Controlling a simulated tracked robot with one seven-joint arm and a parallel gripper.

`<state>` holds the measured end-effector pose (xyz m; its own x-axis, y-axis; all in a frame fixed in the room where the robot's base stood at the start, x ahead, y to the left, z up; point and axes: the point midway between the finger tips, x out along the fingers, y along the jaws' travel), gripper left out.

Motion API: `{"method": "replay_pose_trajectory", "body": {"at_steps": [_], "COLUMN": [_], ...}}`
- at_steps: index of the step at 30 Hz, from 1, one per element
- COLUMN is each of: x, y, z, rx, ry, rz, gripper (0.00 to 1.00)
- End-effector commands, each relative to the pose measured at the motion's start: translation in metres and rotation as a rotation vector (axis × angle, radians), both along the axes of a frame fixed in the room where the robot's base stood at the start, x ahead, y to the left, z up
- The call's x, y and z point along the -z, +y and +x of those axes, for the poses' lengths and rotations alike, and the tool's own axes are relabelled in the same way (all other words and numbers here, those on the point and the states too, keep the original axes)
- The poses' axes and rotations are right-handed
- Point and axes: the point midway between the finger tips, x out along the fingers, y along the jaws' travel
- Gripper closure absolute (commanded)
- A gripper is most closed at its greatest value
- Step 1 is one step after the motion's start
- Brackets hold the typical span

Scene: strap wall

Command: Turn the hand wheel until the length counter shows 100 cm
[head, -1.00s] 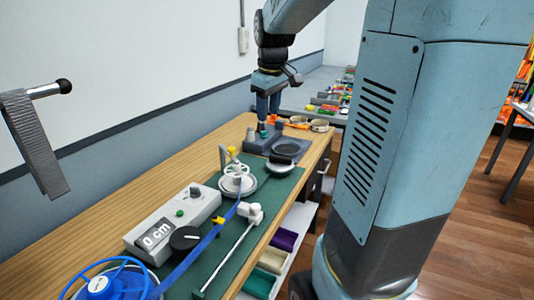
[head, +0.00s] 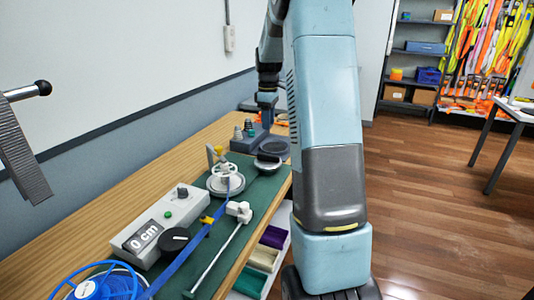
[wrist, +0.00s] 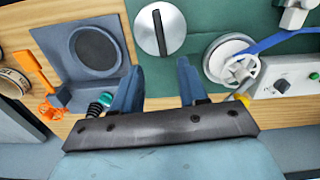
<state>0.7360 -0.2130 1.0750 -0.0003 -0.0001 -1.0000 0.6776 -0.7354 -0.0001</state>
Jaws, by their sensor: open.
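The length counter (head: 143,234) reads 0 cm on a grey box on the bench. A white spoked wheel (head: 226,179) stands on a round base beyond the box; it also shows in the wrist view (wrist: 232,62), right of my gripper. A blue spoked wheel (head: 88,289) is at the near left, cut off by the frame. A blue strap (head: 190,257) runs between them. In the wrist view my gripper (wrist: 160,75) is open and empty, its fingers apart over the bench, near a round disc with a dark bar (wrist: 159,28).
A black knob (head: 174,240) is in front of the box. A grey stand with a round recess (wrist: 97,50) and an orange tool (wrist: 40,72) lie left of my gripper.

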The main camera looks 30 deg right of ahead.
Motion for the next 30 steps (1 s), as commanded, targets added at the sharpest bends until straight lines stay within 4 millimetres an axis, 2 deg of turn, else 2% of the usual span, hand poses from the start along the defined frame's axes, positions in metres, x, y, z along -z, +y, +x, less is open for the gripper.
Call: {"method": "replay_pose_trajectory", "body": {"at_steps": [21, 30], "x": [0.113, 0.133], "y": [0.000, 0.000], "z": [-0.001, -0.001], "rx": [0.002, 0.003], "ry": [0.003, 0.001], "rz": [0.002, 0.001], "gripper": [0.57, 0.57]}}
